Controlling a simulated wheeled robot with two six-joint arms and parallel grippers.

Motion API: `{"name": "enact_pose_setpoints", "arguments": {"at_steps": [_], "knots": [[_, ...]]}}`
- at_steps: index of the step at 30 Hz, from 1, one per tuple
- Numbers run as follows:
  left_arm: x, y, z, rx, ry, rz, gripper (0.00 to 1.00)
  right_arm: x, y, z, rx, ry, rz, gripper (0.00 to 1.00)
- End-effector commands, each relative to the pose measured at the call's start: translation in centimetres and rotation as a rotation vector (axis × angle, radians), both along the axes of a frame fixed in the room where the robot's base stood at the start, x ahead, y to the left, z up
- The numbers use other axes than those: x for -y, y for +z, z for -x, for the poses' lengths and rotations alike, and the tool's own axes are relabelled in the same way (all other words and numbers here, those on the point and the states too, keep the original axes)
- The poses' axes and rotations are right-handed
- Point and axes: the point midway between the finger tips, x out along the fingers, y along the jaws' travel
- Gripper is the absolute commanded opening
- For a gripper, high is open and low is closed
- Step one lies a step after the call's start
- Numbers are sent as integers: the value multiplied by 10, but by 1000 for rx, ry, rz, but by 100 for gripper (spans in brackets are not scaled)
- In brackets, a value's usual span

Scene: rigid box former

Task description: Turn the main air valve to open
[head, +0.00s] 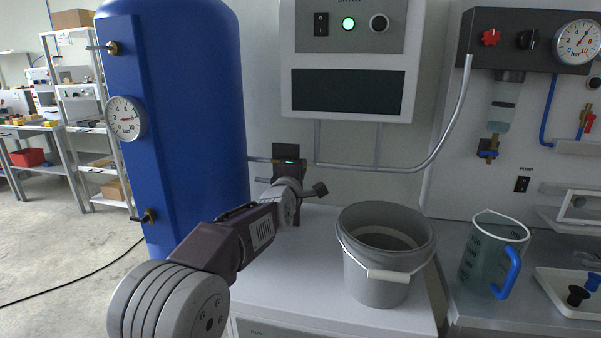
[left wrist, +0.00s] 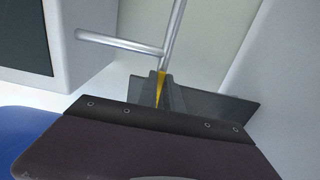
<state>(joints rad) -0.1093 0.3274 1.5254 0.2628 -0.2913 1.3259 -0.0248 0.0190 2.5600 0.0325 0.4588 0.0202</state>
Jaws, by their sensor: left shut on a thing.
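My left gripper (head: 288,154) is at the metal air pipe (head: 375,168) beside the blue tank, at the middle of the head view. In the left wrist view its fingers (left wrist: 160,92) are closed around a narrow yellow piece, which looks like the handle of the main air valve (left wrist: 160,87). The yellow piece lies nearly in line with the pipe (left wrist: 172,38) running up behind it. The valve body is hidden behind my gripper in both views, so I cannot tell its exact setting. My right gripper is in neither view.
The blue tank (head: 190,100) with a round gauge (head: 125,118) stands close left of my arm. A grey bucket (head: 380,285) stands on the bench (head: 300,270) to the right. A control box (head: 350,100) hangs above. A clear jug (head: 490,250) stands further right.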

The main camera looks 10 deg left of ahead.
Motion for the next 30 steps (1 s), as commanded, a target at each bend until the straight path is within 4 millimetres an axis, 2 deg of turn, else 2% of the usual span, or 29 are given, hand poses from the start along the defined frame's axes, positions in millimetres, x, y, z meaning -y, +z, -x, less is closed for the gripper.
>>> {"name": "enact_pose_setpoints", "arguments": {"at_steps": [13,14,15,16,26,30], "knots": [[0,1,0,0,0,11,0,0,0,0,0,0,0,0],[0,1,0,0,0,11,15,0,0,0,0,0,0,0],[0,1,0,0,0,10,26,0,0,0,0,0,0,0],[0,1,0,0,0,10,32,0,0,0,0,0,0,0],[0,0,2,0,0,8,32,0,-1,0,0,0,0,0],[-1,0,21,1,0,8,32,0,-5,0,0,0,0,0]]}}
